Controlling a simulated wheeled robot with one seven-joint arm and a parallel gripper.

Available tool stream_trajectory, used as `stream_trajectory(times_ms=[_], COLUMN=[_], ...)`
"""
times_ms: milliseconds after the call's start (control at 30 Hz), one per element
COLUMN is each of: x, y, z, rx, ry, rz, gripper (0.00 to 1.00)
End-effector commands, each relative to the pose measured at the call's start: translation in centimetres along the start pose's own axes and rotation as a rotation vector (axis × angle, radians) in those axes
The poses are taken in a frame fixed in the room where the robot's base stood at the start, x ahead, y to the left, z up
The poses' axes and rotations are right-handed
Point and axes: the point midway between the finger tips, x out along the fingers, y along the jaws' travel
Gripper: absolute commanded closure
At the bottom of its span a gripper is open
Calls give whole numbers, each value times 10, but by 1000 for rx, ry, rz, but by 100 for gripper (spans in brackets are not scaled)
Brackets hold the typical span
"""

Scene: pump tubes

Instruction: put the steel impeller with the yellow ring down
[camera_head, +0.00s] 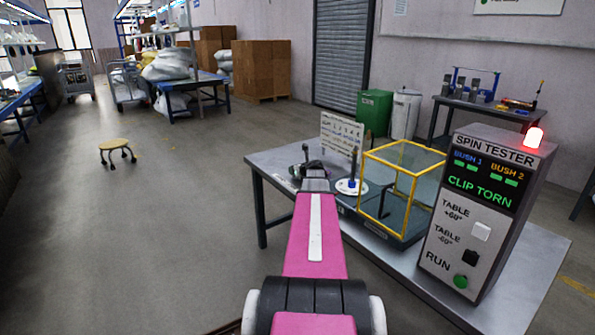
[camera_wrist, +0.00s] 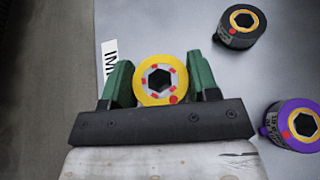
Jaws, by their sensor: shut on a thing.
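The steel impeller with the yellow ring (camera_wrist: 141,78) shows end-on in the wrist view. It has a grey face, a dark six-sided hole and several red marks. My gripper (camera_wrist: 159,80) has a green finger on each side of it and is shut on it. Below the impeller is the grey table top (camera_wrist: 208,50); whether the impeller touches it I cannot tell. In the head view my arm reaches over the left end of the table (camera_head: 282,160), and the fingers and impeller cannot be made out there.
In the wrist view, a black part (camera_wrist: 225,35) and a purple part (camera_wrist: 272,118), each with a yellow ring, stand to the right. A white label (camera_wrist: 109,58) lies left. In the head view, a yellow-framed case (camera_head: 415,176) and the spin tester (camera_head: 447,208), reading "CLIP TORN", stand right.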

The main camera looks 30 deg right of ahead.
Motion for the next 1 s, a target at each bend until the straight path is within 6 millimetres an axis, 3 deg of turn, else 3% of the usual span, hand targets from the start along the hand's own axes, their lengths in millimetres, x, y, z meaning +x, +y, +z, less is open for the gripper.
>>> stream_trajectory(times_ms=[133, 167, 200, 233, 667, 1000], x=[1, 1, 1, 1, -4, -55], y=[0, 0, 0, 0, 0, 6], z=[-3, -3, -3, -3, -4, -3], rx=[1, 1, 0, 0, 1, 1], ry=[0, 0, 0, 0, 0, 0], rz=[0, 0, 0, 0, 0, -1], gripper=[78, 39, 26, 20, 20, 20])
